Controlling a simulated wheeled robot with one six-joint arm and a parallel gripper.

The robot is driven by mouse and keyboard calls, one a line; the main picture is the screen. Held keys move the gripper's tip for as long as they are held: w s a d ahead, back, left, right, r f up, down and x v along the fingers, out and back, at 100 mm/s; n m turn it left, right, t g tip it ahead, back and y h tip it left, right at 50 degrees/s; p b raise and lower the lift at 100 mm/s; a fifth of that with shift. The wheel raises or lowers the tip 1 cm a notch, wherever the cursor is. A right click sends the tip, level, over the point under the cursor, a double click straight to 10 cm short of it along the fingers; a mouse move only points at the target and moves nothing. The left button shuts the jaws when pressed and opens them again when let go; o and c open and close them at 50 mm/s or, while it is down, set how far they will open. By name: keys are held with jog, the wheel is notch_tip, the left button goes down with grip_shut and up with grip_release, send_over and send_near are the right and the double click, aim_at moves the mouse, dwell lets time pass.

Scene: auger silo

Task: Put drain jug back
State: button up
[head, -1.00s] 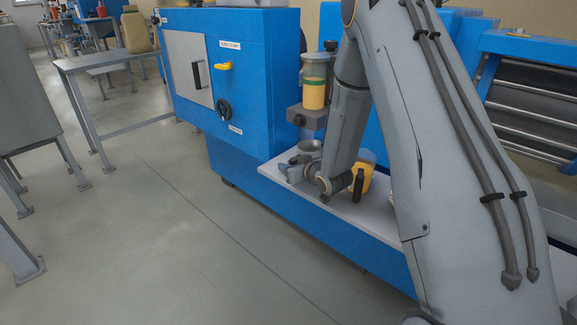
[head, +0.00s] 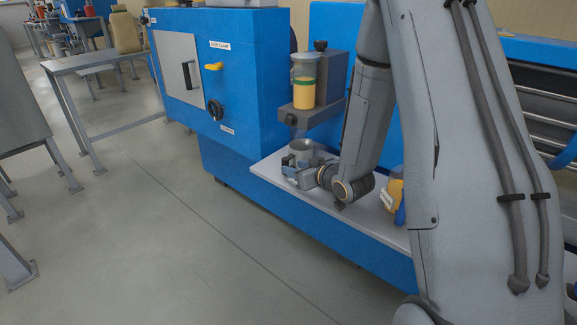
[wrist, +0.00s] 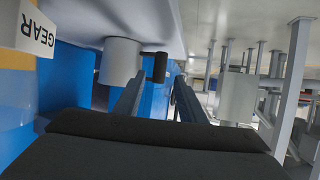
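The grey drain jug (head: 300,147) stands upright at the left end of the pale shelf, below the sight glass. In the upside-down wrist view it appears as a pale grey cylinder (wrist: 120,60) with a black handle (wrist: 155,68). My gripper (head: 292,165) is low in front of the jug in the head view. In the wrist view its two fingers (wrist: 160,85) are apart, with the handle beyond or near the tips. I cannot tell whether they touch it. My wrist hides part of the jug's lower side in the head view.
A sight glass with amber liquid (head: 304,80) sits on a grey block (head: 318,115) above the jug. The pale shelf (head: 265,168) runs along the blue machine (head: 240,60). A yellow item (head: 393,195) is partly hidden by my arm. The floor in front (head: 180,230) is clear.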

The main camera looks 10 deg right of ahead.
jog(key=shift+s+d+r, duration=0.25)
jog(key=shift+s+r, duration=0.05)
jog(key=shift+s, duration=0.3)
jog(key=shift+s+r+g+h, duration=0.3)
jog(key=shift+r+h, duration=0.05)
jog(key=shift+h, duration=0.05)
jog(key=s+a+r+g+h, duration=0.1)
jog(key=s+a+r+g, duration=0.1)
jog(key=s, duration=0.8)
jog(key=s+a+r+m+g+h, duration=0.1)
jog(key=s+r+g, duration=0.4)
jog(key=s, duration=0.6)
jog(key=s+a+r+m+g, duration=0.1)
jog(key=s+a+r+g, duration=0.2)
jog(key=s, duration=0.7)
jog(key=shift+s+a+r+g+h, duration=0.25)
jog(key=shift+s+a+g+h, duration=0.15)
jog(key=shift+g, duration=0.7)
jog(key=d+r+m+p, duration=0.1)
jog(key=d+r+p, duration=0.4)
jog(key=p, duration=0.7)
jog(key=shift+s+r+m+h+p, duration=0.3)
jog(key=shift+s+r+p, duration=0.1)
jog(key=shift+r, duration=0.35)
